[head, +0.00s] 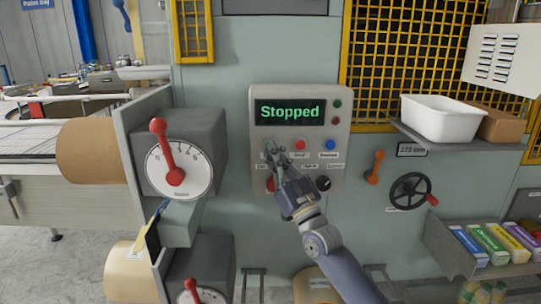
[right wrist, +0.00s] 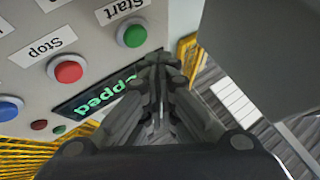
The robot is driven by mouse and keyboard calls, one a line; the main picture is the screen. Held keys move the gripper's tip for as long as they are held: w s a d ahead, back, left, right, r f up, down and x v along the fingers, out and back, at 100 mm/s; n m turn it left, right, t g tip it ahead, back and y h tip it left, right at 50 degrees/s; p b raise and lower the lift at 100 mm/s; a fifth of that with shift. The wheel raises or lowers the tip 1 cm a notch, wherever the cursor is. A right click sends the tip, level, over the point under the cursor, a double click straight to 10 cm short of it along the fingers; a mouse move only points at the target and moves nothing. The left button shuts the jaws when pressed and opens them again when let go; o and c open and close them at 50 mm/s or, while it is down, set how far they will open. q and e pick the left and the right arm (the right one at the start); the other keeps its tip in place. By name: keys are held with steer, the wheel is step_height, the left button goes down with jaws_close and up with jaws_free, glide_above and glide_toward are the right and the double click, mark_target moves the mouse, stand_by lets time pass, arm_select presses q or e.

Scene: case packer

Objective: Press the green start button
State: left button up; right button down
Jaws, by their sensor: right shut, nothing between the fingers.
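The green start button (right wrist: 132,33) sits on the light grey control panel (head: 341,98), under an upside-down "Start" label in the right wrist view. In the head view my right gripper (head: 273,153) covers most of the button's place on the panel's left side. My right gripper (right wrist: 158,62) is shut and empty, with its fingertips close beside the green button in the right wrist view. I cannot tell whether they touch the panel. The display (head: 290,112) reads "Stopped" in green. My left gripper is not in view.
A red stop button (head: 300,145) and a blue button (head: 330,145) sit to the right of the gripper. A dial box with a red lever (head: 164,145) juts out left of the panel. A white bin (head: 440,118) stands on a shelf at the right, above a handwheel (head: 410,190).

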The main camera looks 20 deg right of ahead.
steer(key=shift+w+d, duration=0.15)
steer(key=shift+w, duration=0.45)
steer(key=shift+r, duration=0.1)
steer(key=shift+b, duration=0.3)
stand_by(0.7)
steer(key=shift+w+d, duration=0.15)
steer(key=shift+w, duration=0.25)
steer(key=shift+w+d+b, duration=0.1)
steer(key=shift+w+b, duration=0.3)
steer(key=shift+b, duration=0.25)
stand_by(0.3)
stand_by(0.4)
steer(key=shift+s+a+p, duration=0.25)
steer(key=shift+s+p, duration=0.45)
steer(key=shift+s, duration=0.15)
